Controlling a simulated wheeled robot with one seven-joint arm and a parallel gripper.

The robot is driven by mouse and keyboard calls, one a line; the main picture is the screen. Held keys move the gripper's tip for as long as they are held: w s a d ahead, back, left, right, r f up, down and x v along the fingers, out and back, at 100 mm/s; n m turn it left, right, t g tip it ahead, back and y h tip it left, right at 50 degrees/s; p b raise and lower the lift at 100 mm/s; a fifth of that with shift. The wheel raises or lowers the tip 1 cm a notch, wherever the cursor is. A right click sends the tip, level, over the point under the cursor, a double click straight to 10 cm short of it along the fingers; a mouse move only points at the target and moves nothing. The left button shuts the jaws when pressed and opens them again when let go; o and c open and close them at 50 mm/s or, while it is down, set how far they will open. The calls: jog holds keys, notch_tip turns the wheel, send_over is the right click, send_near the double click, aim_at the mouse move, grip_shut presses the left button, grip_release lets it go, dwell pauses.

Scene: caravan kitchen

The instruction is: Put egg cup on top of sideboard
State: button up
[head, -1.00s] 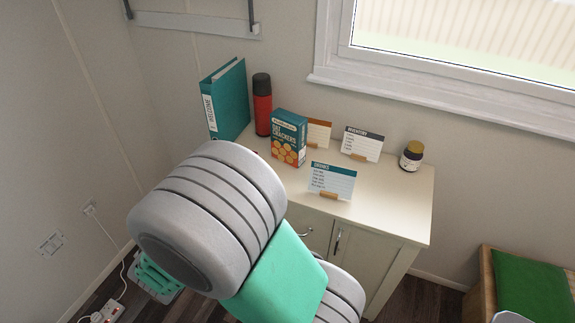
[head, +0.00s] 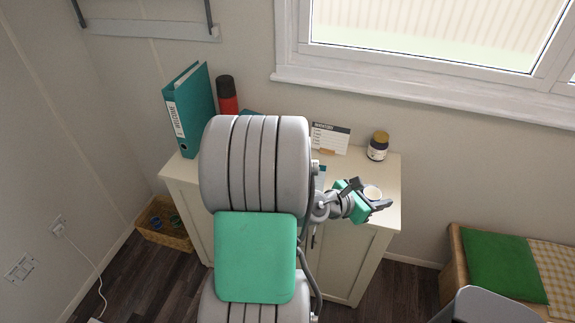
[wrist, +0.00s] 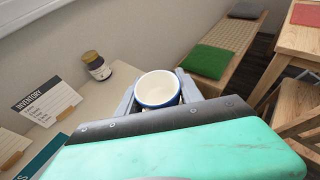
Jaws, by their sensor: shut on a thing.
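The egg cup (wrist: 157,89) is a small white cup with a blue band, upright between the fingers in the wrist view. My gripper (wrist: 158,100) is shut on it. In the head view the egg cup (head: 372,193) shows at the end of my gripper (head: 374,198), over the right part of the sideboard (head: 378,226). The sideboard is cream with a flat top and doors. I cannot tell whether the cup touches the top or is held a little above it. My arm hides the middle of the sideboard.
On the sideboard stand a teal binder (head: 190,108), a red flask (head: 227,95), an inventory card (head: 329,137) and a dark jar (head: 378,146). A bench with a green cushion (head: 502,265) is to the right. The top's right end looks clear.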

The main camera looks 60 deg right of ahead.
jog(key=w+d+f, duration=0.2)
jog(key=w+f, duration=0.1)
jog(key=w+d+f, duration=0.3)
jog(key=w+f, duration=0.1)
jog(key=w+d+f, duration=0.3)
jog(key=w, duration=0.1)
jog(key=shift+f+b, duration=0.15)
jog(key=shift+b, duration=0.15)
notch_tip(320, 180, down, 2)
jog(key=shift+f, duration=0.5)
jog(key=o, duration=1.4)
jog(key=shift+r, duration=0.1)
